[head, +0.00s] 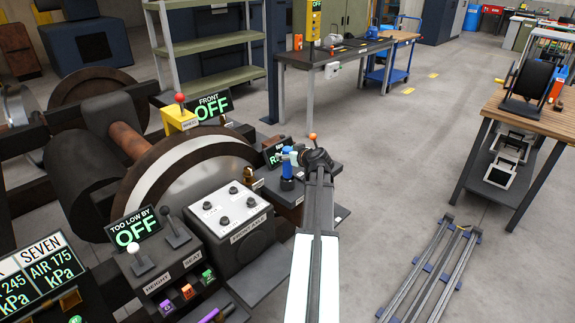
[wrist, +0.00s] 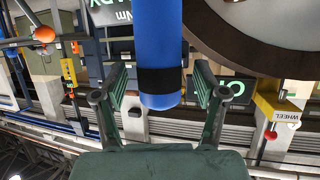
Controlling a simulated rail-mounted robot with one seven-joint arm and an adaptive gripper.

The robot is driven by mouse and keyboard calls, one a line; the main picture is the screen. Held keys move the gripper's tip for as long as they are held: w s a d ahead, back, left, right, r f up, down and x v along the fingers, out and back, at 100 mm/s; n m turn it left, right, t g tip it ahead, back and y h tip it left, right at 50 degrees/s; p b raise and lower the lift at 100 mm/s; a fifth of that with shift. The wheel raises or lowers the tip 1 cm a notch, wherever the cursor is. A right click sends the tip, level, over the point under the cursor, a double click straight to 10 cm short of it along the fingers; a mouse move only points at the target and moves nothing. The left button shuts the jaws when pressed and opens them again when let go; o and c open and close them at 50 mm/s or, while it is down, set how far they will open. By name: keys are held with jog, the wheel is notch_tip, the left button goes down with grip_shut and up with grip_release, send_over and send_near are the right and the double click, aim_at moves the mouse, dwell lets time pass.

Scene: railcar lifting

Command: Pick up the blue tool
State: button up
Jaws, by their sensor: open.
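The blue tool (head: 287,172) stands upright on a dark console block beside the front axle panel in the head view. In the wrist view the blue tool (wrist: 157,40) is a large blue cylinder with a black band near its end. My gripper (head: 292,154) is at the upper part of the tool. In the wrist view my gripper (wrist: 160,82) is open, with one finger on each side of the tool and visible gaps between. The tool's far end is cut off in the wrist view.
A grey front axle panel (head: 228,213) with several knobs is left of the tool. A wheel lever with a red ball on a yellow block (head: 179,117) stands behind. A display reading OFF (head: 209,107) is near it.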

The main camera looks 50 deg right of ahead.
jog(key=shift+w+d+f, duration=0.15)
jog(key=shift+w+f, duration=0.05)
jog(key=shift+w, duration=0.1)
grip_shut()
jog(key=shift+r, duration=0.2)
notch_tip(320, 180, up, 20)
jog(key=b, duration=0.1)
jog(key=shift+b, duration=0.3)
jog(key=shift+f, duration=0.1)
jog(key=c, duration=0.6)
grip_release()
jog(key=shift+c, duration=0.2)
grip_shut()
jog(key=shift+r, duration=0.2)
